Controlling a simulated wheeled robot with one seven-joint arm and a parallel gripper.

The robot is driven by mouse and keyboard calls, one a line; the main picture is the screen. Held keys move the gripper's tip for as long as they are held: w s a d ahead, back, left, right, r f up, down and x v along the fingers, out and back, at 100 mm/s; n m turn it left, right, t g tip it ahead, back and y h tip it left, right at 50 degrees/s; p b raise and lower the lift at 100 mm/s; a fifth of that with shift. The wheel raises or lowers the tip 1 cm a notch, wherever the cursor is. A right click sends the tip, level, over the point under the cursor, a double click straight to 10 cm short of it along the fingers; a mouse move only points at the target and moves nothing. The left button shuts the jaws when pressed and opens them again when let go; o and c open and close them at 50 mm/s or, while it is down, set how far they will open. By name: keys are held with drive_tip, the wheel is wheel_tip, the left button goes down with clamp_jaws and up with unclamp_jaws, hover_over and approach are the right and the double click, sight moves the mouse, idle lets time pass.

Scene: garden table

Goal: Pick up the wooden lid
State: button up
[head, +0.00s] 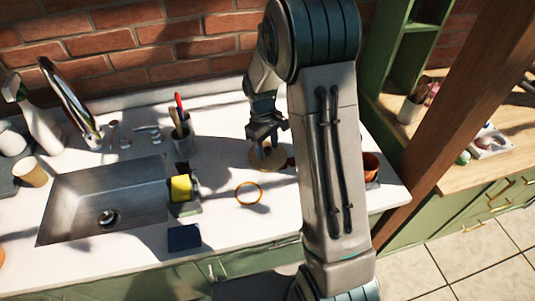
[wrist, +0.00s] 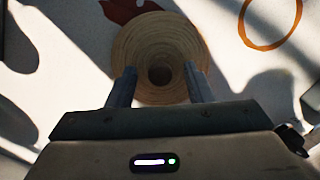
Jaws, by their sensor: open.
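The wooden lid (wrist: 138,42) is round and pale brown with ring grain and a round knob (wrist: 160,74) at its middle. In the head view the lid (head: 256,163) lies on the white counter, right of the sink, partly hidden by my gripper. My gripper (wrist: 160,80) is open right above the lid. Its two fingers stand on either side of the knob in the wrist view. I cannot tell how far down they reach. In the head view my gripper (head: 264,136) points down over the lid.
An orange ring (head: 248,193) lies on the counter (head: 225,235) near the lid. A yellow sponge (head: 181,188) sits by the sink (head: 75,190). A cup with pens (head: 183,140) stands behind. An orange-brown pot (head: 371,166) is right of my arm. A reddish leaf-like shape (wrist: 124,10) shows beside the lid.

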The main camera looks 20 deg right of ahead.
clamp_jaws()
drive_tip(key=shift+r, duration=0.1)
